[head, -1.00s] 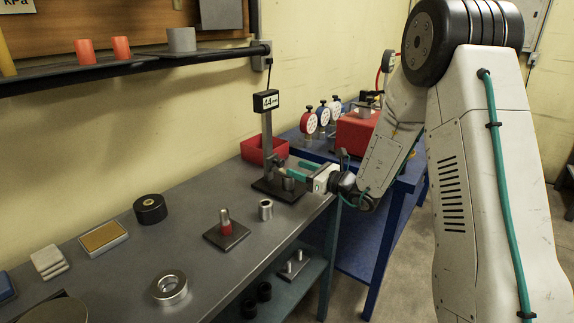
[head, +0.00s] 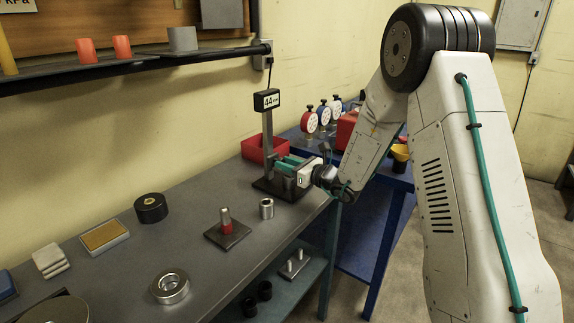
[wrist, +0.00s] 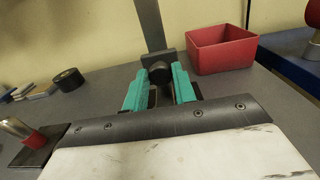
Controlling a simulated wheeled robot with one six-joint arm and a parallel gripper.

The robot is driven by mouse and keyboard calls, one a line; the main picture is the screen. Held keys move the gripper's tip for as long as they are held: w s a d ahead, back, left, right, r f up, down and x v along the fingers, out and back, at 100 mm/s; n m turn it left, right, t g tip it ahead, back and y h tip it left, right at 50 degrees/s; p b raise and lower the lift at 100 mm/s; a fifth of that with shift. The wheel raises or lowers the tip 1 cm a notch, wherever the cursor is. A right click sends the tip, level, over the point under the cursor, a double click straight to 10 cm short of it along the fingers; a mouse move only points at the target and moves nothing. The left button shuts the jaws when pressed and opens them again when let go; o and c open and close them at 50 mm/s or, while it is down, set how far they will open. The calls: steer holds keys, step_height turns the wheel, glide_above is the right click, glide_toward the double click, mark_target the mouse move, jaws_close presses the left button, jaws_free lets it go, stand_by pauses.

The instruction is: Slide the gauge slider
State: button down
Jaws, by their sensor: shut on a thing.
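The height gauge stands at the bench's far right end, with a grey post (head: 267,128), a display (head: 267,99) reading 44 and a dark base (head: 264,186). The gauge slider (wrist: 171,59) is a dark block with a round knob, low on the post in the wrist view. My gripper (head: 284,163) has teal fingers pointing left at the post. In the wrist view my gripper (wrist: 160,87) has its fingers on both sides of the knob, shut on it. In the head view the fingers hide most of the slider.
A red bin (head: 254,148) stands behind the gauge. A steel sleeve (head: 266,208) and a plate with an upright pin (head: 226,230) stand left of my gripper. The shelf (head: 150,60) overhangs the left side.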

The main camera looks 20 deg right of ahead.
step_height(320, 180, up, 11)
steer(key=shift+f, duration=0.15)
steer(key=c, duration=1.1)
jaws_free()
steer(key=shift+c, duration=0.2)
steer(key=shift+s+d, duration=0.1)
steer(key=v, duration=0.7)
steer(key=shift+s+d, duration=0.2)
steer(key=shift+s, duration=0.05)
